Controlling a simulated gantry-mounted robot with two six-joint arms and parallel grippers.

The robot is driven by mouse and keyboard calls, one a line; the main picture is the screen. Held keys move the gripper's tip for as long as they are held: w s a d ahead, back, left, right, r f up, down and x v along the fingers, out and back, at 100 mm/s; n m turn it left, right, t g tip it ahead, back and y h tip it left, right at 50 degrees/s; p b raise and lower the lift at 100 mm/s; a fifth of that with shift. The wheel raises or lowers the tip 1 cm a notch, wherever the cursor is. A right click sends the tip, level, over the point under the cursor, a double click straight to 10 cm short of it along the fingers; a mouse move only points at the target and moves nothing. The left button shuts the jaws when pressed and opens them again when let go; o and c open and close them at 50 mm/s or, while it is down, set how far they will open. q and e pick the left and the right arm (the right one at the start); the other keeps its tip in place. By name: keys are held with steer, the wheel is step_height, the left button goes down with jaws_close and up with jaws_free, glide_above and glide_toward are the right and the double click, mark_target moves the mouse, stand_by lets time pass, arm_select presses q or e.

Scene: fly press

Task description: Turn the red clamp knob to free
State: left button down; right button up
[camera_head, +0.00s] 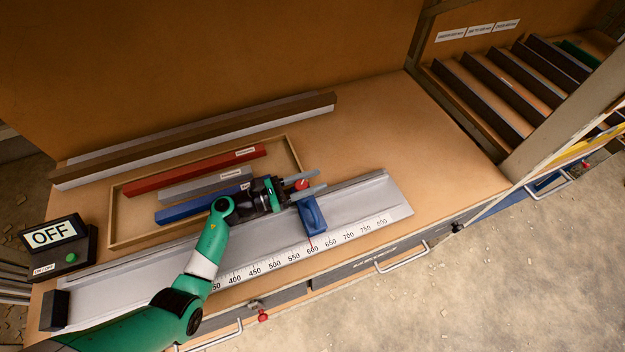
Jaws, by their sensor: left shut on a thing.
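The red clamp knob (302,184) shows as a small red patch just behind the blue slider block (313,216). The block sits across the grey rail (372,200), with a thin red pointer line near 600 on the scale. My left gripper (304,184) reaches in from the left, its two grey fingers on either side of the knob. It is shut on the knob, which the fingers partly cover. The knob's turning angle cannot be made out. My right gripper is not in view.
A shallow tray (118,215) behind the rail holds red, grey and blue bars. Long strips (200,140) lie at the back. A control box (58,247) reading OFF stands at left. A small red-tipped fitting (262,316) is at the front edge. The bench's right end (440,140) is clear.

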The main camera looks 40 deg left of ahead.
arm_select(q)
steer(key=shift+n+y, duration=0.3)
steer(key=shift+y, duration=0.1)
steer(key=n+y, duration=0.1)
steer(key=t+y+p, duration=0.1)
steer(key=shift+a+n+y, duration=0.2)
steer(key=shift+n+y, duration=0.2)
steer(key=shift+w+a+n+t+y+p, duration=0.15)
steer(key=shift+a+n+y+p, duration=0.15)
steer(key=shift+n+y, duration=0.8)
steer(key=shift+s+a+n+t+y+p, duration=0.2)
steer(key=shift+n+y, duration=0.4)
steer(key=shift+y, duration=0.9)
steer(key=shift+a, duration=0.1)
steer(key=c, duration=0.7)
jaws_free()
steer(key=s, duration=0.7)
steer(key=s+d, duration=0.1)
steer(key=s, duration=0.3)
steer(key=shift+s, duration=0.15)
